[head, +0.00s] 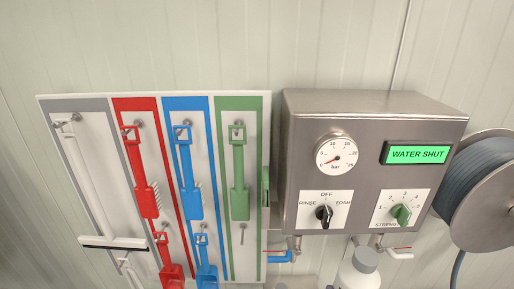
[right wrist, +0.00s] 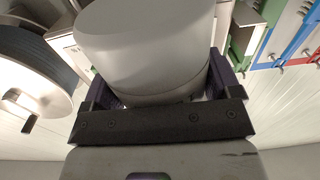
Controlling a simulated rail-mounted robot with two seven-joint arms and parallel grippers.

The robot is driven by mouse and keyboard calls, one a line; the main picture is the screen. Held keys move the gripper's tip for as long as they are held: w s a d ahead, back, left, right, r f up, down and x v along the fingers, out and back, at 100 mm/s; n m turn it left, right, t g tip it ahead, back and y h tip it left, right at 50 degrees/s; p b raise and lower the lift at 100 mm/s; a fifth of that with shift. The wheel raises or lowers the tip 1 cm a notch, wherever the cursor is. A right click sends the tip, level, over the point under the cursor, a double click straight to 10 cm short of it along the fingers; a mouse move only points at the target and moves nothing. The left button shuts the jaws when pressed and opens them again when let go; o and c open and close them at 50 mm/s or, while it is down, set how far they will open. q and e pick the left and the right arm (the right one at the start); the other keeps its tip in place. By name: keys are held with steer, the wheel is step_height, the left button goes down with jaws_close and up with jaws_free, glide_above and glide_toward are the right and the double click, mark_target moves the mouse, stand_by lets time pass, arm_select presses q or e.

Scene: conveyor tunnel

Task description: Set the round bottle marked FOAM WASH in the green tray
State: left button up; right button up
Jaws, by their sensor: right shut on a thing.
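My right gripper (right wrist: 158,88) is shut on a round white bottle (right wrist: 150,45) in the right wrist view, with a dark finger on each side of it. No label shows on the visible side, so I cannot read FOAM WASH. In the head view a white bottle (head: 359,274) with a grey cap shows at the bottom edge, below the steel control box. It is cut off by the frame, and I cannot tell for sure that it is the held one. The green tray is not in view. My left gripper is not in view.
A steel control box (head: 375,105) with a gauge, knobs and a WATER SHUT display hangs on the wall. A hose reel (head: 490,190) is at its right. A tool board (head: 104,200) with red, blue and green tools hangs at its left. Pipes and valves stick out below the box.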

steer(key=shift+s+d+r, duration=0.1)
steer(key=shift+s+r, duration=0.15)
steer(key=shift+r, duration=0.25)
steer(key=shift+s+d+r, duration=0.1)
steer(key=shift+s+r, duration=0.15)
steer(key=shift+r, duration=0.25)
steer(key=w+r+p, duration=0.3)
steer(key=r+p, duration=1.6)
steer(key=r, duration=0.4)
steer(key=w+r+p, duration=0.4)
steer(key=r+p, duration=1.5)
steer(key=r, duration=0.3)
steer(key=s+f, duration=0.6)
steer(key=f, duration=0.1)
steer(key=shift+s+f, duration=0.35)
steer(key=shift+a, duration=0.15)
